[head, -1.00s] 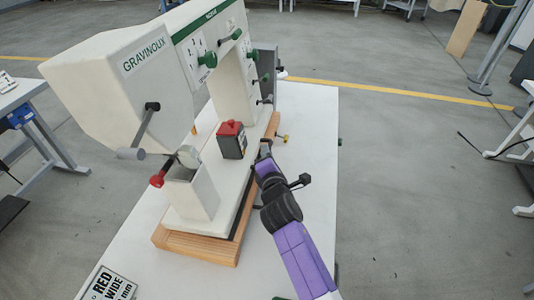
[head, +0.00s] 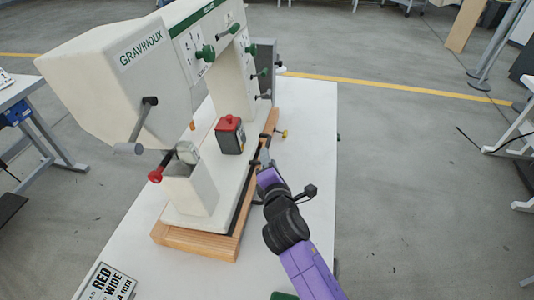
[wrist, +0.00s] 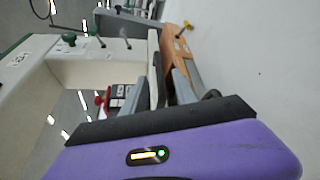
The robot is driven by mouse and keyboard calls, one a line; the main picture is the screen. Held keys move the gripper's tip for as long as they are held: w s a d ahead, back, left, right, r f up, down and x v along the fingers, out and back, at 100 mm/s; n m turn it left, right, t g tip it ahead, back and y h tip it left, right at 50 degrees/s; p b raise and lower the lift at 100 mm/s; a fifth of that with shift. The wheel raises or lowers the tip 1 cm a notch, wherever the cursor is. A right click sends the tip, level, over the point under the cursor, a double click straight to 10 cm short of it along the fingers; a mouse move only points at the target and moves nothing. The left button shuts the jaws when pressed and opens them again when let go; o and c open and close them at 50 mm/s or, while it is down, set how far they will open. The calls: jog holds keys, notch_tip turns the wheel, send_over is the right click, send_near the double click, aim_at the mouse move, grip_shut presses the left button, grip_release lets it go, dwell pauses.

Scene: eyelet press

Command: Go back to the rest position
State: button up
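My gripper (head: 263,162) is at the right side of the white press (head: 100,85) marked GRAVINOUX, over the edge of its wooden base (head: 200,241). My purple arm reaches up to it from the lower right. In the wrist view my gripper (wrist: 158,88) shows two grey fingers apart, with nothing seen held between them. The base edge shows behind the fingers. From the head view the fingertips are small and partly hidden.
A black box with a red top (head: 229,135) stands on the press base. A red-knobbed lever (head: 155,175) and green knobs (head: 205,54) stick out of the press. A label sign (head: 107,284) lies at the table's front left. The white table (head: 312,130) is clear to the right.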

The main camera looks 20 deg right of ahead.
jog(key=shift+v, duration=0.9)
jog(key=s+f+m, duration=0.1)
jog(key=s+f, duration=0.1)
jog(key=s, duration=0.2)
jog(key=s+d+f+m+y, duration=0.1)
jog(key=s, duration=0.3)
jog(key=s+f+m+y, duration=0.1)
jog(key=s+f, duration=0.1)
jog(key=s, duration=0.2)
jog(key=shift+s+d+f, duration=0.25)
jog(key=shift+d+f, duration=0.1)
jog(key=shift+d, duration=0.05)
jog(key=s+m, duration=0.1)
jog(key=s, duration=0.3)
jog(key=s+m+y, duration=0.1)
jog(key=s+m, duration=0.1)
jog(key=s, duration=0.2)
jog(key=s+f+m+y, duration=0.1)
jog(key=s, duration=0.3)
jog(key=shift+s+a, duration=0.25)
jog(key=shift+a, duration=0.15)
jog(key=s+a+r+m, duration=0.1)
jog(key=s+r+m, duration=0.4)
jog(key=s, duration=0.4)
jog(key=s+a+r+m, duration=0.2)
jog(key=s+r+m, duration=0.3)
jog(key=s+m, duration=0.3)
jog(key=shift+v, duration=1.15)
jog(key=shift+r, duration=0.1)
